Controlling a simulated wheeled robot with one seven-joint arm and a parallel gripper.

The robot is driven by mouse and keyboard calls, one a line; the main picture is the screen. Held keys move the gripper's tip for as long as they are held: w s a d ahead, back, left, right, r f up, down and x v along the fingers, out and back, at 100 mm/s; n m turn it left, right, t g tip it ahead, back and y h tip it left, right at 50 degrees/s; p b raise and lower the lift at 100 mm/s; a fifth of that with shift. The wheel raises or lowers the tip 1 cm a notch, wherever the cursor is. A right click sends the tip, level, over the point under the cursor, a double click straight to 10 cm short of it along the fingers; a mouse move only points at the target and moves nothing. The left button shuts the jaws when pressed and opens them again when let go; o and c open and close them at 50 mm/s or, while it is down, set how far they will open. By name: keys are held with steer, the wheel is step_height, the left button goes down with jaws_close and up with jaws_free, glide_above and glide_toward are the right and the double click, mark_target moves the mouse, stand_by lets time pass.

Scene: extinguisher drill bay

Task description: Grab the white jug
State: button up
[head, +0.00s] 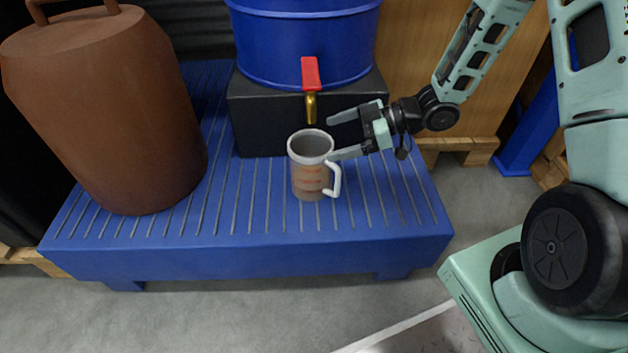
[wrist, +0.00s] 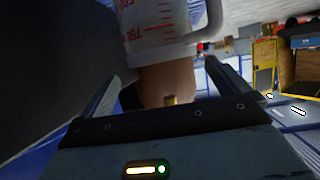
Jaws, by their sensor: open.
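The jug (head: 307,173) is a translucent measuring jug with a white rim, a white handle on its right side and red markings. It stands upright on the blue slatted platform (head: 235,215), below and in front of a brass tap. My gripper (head: 330,138) is open, just right of and behind the jug's rim, with its fingers pointing left. In the wrist view the jug (wrist: 155,25) shows beyond the fingers, its red scale and handle visible. The fingers (wrist: 172,85) are spread with nothing gripped between them. I cannot tell whether a finger touches the jug.
A blue drum (head: 300,45) with a red-handled tap (head: 310,75) sits on a black block (head: 265,125) close behind the jug. A large brown container (head: 110,115) stands on the platform's left. The platform's front strip is clear. A wooden pallet (head: 465,148) lies at right.

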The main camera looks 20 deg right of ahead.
mark_target(312, 145)
steer(key=b+x, duration=0.4)
steer(key=x, duration=0.2)
steer(key=shift+a+f, duration=0.2)
steer(key=c, duration=1.5)
